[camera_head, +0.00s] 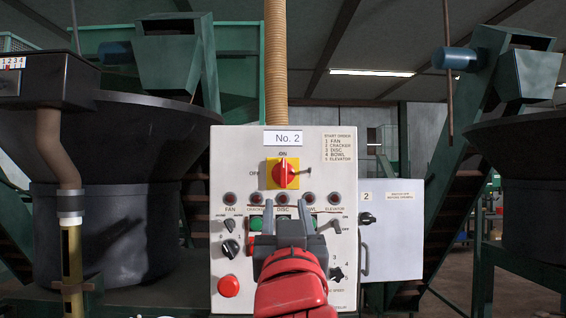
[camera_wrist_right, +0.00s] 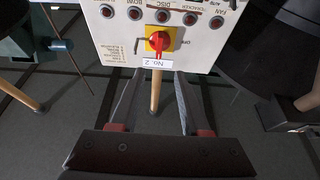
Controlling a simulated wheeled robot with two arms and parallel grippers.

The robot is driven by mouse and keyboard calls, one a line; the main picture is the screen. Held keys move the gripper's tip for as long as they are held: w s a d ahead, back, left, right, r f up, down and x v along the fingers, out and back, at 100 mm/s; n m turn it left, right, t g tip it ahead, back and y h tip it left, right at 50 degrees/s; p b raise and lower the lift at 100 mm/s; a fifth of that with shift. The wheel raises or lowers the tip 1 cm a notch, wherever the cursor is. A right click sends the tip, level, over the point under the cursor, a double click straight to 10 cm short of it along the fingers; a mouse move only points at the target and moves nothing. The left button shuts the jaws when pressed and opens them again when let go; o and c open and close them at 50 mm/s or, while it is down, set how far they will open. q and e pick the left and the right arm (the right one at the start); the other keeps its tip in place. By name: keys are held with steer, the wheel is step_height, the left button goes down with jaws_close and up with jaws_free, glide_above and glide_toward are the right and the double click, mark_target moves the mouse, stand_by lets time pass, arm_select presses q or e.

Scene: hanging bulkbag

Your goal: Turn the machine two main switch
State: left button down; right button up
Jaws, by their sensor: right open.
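The main switch (camera_head: 284,173) is a red rotary handle on a yellow plate, on the white panel (camera_head: 235,200) labelled "No. 2". Its red handle looks about upright, in line with the "ON" mark above it; "OFF" is at its left. In the right wrist view, which shows the panel upside down, the switch (camera_wrist_right: 158,41) lies beyond the fingertips. My right gripper (camera_head: 288,212) is open and empty, in front of the panel and below the switch in the head view. Its fingers (camera_wrist_right: 152,82) also show in the wrist view, apart from the switch. My left gripper is out of view.
A row of red lamps (camera_head: 283,199) sits under the switch. Below are black knobs (camera_head: 230,249) and a red button (camera_head: 229,286). My right arm hides part of the lower panel. A grey box (camera_head: 395,230) is at the right, a dark bowl (camera_head: 110,190) at the left.

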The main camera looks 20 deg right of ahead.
mark_target(283, 173)
steer(key=p+x, duration=0.2)
steer(key=x, duration=0.2)
steer(key=p+x, duration=0.2)
steer(key=x, duration=0.1)
steer(key=p+x, duration=0.2)
steer(key=x, duration=0.2)
steer(key=shift+w+d+r, duration=0.1)
steer(key=shift+w+r, duration=0.05)
steer(key=shift+r, duration=0.25)
steer(key=shift+w+d+r+p, duration=0.1)
steer(key=shift+w+d+p, duration=0.1)
steer(key=shift+w+p, duration=0.35)
steer(key=shift+w, duration=0.15)
steer(key=shift+c, duration=0.2)
jaws_close()
